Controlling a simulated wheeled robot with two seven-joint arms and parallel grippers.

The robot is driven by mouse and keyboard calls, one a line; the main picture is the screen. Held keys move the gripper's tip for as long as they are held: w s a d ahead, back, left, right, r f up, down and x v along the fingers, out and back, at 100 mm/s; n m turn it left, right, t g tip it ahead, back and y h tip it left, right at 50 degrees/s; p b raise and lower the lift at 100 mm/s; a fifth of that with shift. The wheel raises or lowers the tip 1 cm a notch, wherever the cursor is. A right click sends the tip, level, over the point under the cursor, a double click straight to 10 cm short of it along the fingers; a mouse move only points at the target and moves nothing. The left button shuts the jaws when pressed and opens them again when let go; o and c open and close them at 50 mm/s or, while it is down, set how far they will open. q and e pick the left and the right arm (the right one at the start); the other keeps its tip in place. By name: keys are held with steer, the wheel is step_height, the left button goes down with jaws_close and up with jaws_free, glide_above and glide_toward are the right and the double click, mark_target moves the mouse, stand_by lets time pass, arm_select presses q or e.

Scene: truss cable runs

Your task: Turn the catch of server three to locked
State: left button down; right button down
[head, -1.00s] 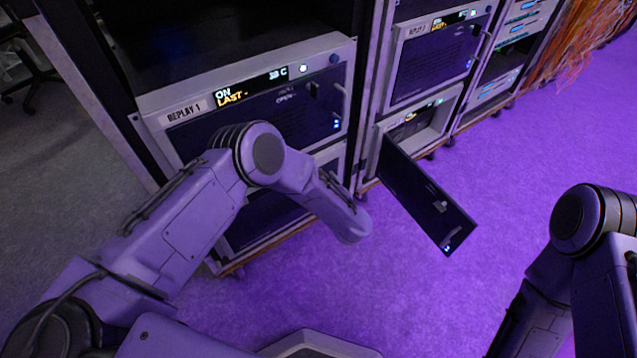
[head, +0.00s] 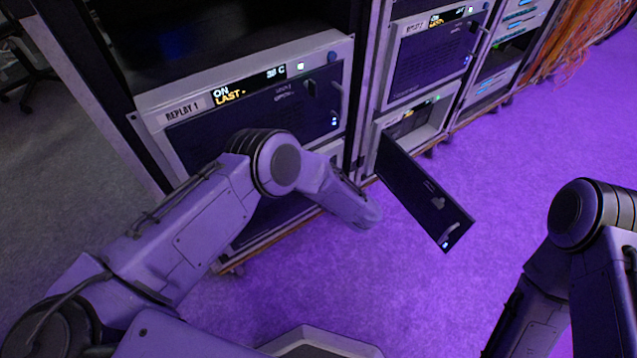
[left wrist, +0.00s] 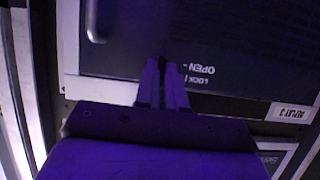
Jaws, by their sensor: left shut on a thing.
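In the left wrist view, my left gripper (left wrist: 163,78) is closed at a dark server front panel (left wrist: 235,35), on a small catch that its fingertips mostly hide. Upside-down OPEN and LOCK markings (left wrist: 197,74) stand just right of the fingers. A name label (left wrist: 291,113) at lower right is too blurred for me to read its number. In the head view, my left arm covers most of the lower server (head: 262,222) in the left rack, and its gripper is hidden. My right arm shows at the right edge, but its gripper does not.
Server REPLAY 1 (head: 250,115) is above the lower server. In the neighbouring rack, a dark door (head: 425,190) hangs open into the aisle, right of my left wrist. A bar handle (left wrist: 93,22) is left of the fingers. The purple floor (head: 400,290) is clear.

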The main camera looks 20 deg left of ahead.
arm_select(q)
steer(key=c, duration=1.2)
jaws_free()
steer(key=shift+c, duration=0.2)
steer(key=p+v, duration=0.2)
steer(key=v, duration=0.8)
steer(key=shift+d+p, duration=0.2)
steer(key=shift+p, duration=0.1)
steer(key=shift+s, duration=0.15)
